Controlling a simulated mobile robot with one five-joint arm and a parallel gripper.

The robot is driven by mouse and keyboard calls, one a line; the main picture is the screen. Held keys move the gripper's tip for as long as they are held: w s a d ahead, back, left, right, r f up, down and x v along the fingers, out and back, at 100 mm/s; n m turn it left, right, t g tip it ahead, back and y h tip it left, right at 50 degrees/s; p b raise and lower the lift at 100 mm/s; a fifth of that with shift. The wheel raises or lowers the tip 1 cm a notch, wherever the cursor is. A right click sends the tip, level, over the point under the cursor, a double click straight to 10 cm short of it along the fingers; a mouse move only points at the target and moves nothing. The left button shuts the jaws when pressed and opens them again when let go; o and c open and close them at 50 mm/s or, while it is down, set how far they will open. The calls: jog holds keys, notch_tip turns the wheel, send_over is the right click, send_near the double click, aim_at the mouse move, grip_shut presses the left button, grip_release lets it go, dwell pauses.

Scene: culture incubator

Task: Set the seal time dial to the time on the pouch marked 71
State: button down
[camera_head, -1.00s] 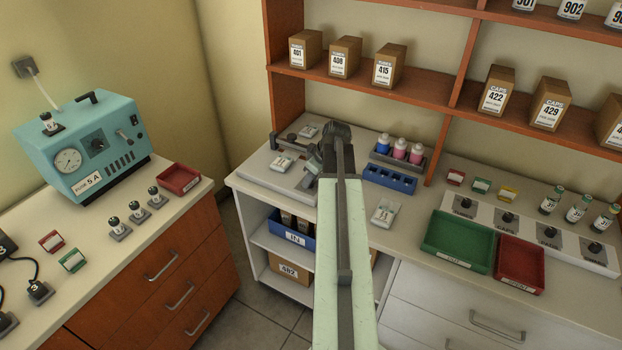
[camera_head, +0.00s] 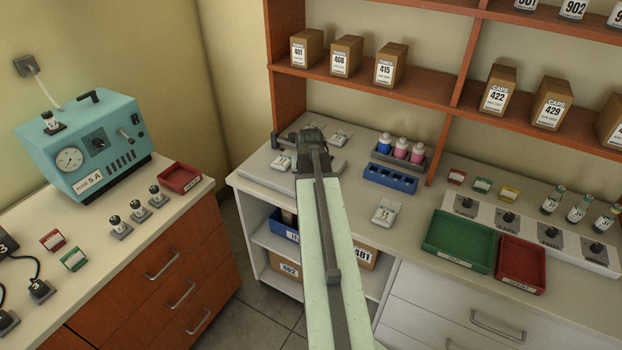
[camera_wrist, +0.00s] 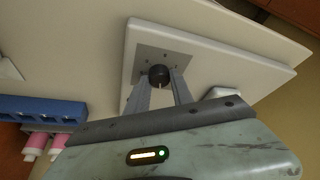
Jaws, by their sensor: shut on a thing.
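In the wrist view my gripper (camera_wrist: 161,84) has its two fingers on either side of a round black dial (camera_wrist: 159,75), shut on it. The dial sits on a grey square plate (camera_wrist: 180,58) with small marks, on the white sealer (camera_wrist: 215,65). In the head view the sealer (camera_head: 262,174) is at the left end of the white counter; my arm hides the dial and the fingertips. White pouches lie on the sealer's left part (camera_head: 283,162), behind it (camera_head: 340,137) and on the counter to the right (camera_head: 386,212). I cannot read their numbers or times.
A blue rack (camera_head: 390,180) and a grey holder with bottles stand right of the sealer; the rack also shows in the wrist view (camera_wrist: 40,108). Green (camera_head: 458,241) and red (camera_head: 520,264) trays lie farther right. A teal machine (camera_head: 85,145) stands on the left bench.

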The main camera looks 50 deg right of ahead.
jog(key=m, duration=0.2)
jog(key=m+g, duration=0.1)
jog(key=m, duration=0.1)
jog(key=shift+w+a+m+g+h, duration=0.1)
jog(key=shift+w+m+g+h, duration=0.1)
jog(key=shift+m+g+h, duration=0.15)
jog(key=m+g, duration=0.1)
jog(key=m, duration=0.3)
jog(key=shift+w+m+g, duration=0.15)
jog(key=shift+m+g, duration=0.1)
jog(key=shift+g, duration=0.1)
jog(key=m+g, duration=0.1)
jog(key=m, duration=0.3)
jog(key=shift+w+m+g, duration=0.15)
jog(key=shift+m+g, duration=0.15)
jog(key=shift+g, duration=0.1)
jog(key=m+g+y, duration=0.1)
jog(key=m, duration=0.3)
jog(key=shift+m, duration=0.3)
jog(key=c, duration=1.1)
grip_release()
